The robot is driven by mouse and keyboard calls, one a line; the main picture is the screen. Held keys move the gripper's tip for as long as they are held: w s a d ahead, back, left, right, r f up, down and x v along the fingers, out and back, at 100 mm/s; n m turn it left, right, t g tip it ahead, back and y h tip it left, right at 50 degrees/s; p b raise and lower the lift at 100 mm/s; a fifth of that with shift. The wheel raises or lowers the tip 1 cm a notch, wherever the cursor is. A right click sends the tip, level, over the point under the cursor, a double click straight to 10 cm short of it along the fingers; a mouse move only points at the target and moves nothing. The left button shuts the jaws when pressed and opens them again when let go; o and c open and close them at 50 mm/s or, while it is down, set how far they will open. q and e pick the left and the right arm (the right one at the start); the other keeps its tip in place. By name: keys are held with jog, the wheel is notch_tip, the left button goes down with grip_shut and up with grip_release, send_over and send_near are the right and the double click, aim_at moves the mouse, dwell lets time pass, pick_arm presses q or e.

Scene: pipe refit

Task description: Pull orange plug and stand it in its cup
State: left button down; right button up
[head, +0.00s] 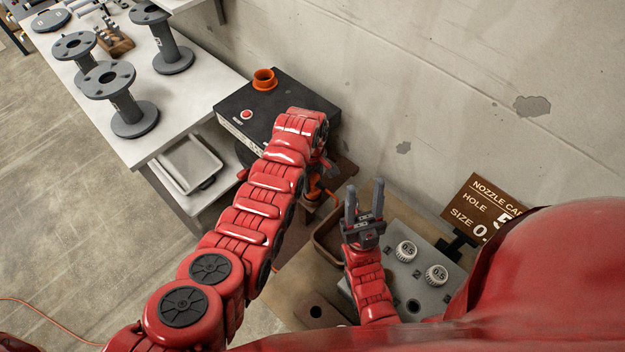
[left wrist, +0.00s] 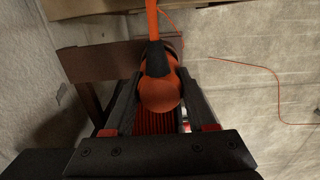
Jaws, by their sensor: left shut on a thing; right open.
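The orange plug (left wrist: 160,92) sits between the two dark fingers of my left gripper (left wrist: 159,77) in the left wrist view. A black collar and an orange cable (left wrist: 151,18) run up from it. In the head view a small part of the plug (head: 313,187) shows below my left wrist, and my arm hides most of that gripper. I cannot tell whether the plug's far end is in a socket. The orange cup (head: 264,79) stands upright on the black-topped box. My right gripper (head: 364,202) is open and empty, its fingers pointing up in the picture.
The black-topped box (head: 290,92) has a red button (head: 246,114). A white table (head: 190,95) with grey flanged spools (head: 172,50) is at left. Below my right gripper is a grey plate (head: 400,280) with white caps marked 0.5 (head: 406,251). A brown sign (head: 484,208) stands at right.

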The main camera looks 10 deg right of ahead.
pick_arm(q)
jog(key=shift+f, duration=0.1)
dwell(0.3)
jog(key=shift+f+b, duration=0.4)
jog(key=shift+b, duration=0.1)
jog(key=shift+f, duration=0.15)
